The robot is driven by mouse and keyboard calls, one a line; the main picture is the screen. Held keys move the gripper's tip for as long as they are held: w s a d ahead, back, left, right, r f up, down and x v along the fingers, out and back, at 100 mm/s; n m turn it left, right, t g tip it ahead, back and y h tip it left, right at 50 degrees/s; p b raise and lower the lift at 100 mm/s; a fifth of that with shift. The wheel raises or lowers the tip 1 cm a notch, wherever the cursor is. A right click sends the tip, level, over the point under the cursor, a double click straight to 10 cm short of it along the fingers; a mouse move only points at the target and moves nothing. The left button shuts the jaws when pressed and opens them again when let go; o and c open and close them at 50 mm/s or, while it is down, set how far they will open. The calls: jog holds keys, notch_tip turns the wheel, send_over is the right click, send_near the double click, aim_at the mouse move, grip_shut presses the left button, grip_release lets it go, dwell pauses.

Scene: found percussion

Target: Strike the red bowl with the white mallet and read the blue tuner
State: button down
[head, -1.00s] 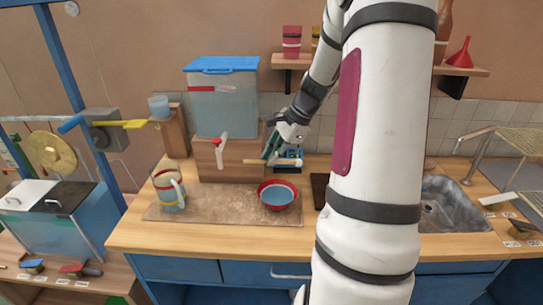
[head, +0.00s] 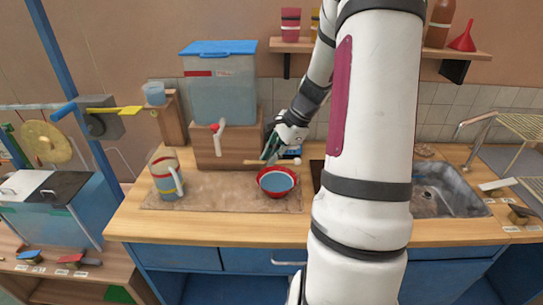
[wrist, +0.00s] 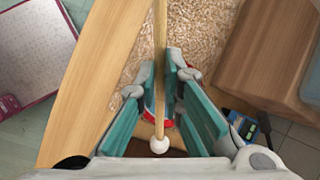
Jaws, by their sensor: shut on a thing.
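The red bowl (head: 262,190), bluish inside, stands on a brown mat on the counter. My gripper (head: 268,155) is behind and above the bowl, its teal fingers shut on the wooden handle of the white mallet (head: 258,162).
A wooden box (head: 235,147) carrying a clear tank with a blue lid stands left of my gripper. A striped jug (head: 164,178) stands at the mat's left end. A sink (head: 455,190) is at right, beyond my arm. The mat between jug and bowl is clear.

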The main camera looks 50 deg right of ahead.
jog(key=f, duration=0.2)
jog(key=d+f+y+b, duration=0.1)
jog(key=f, duration=0.1)
jog(key=f+y+b, duration=0.1)
jog(key=f, duration=0.2)
jog(key=shift+s+d+t, duration=0.1)
jog(key=shift+d+t, duration=0.1)
jog(key=shift+t, duration=0.1)
notch_tip(320, 180, up, 7)
jog(key=p, duration=0.3)
jog(key=shift+a+f, duration=0.1)
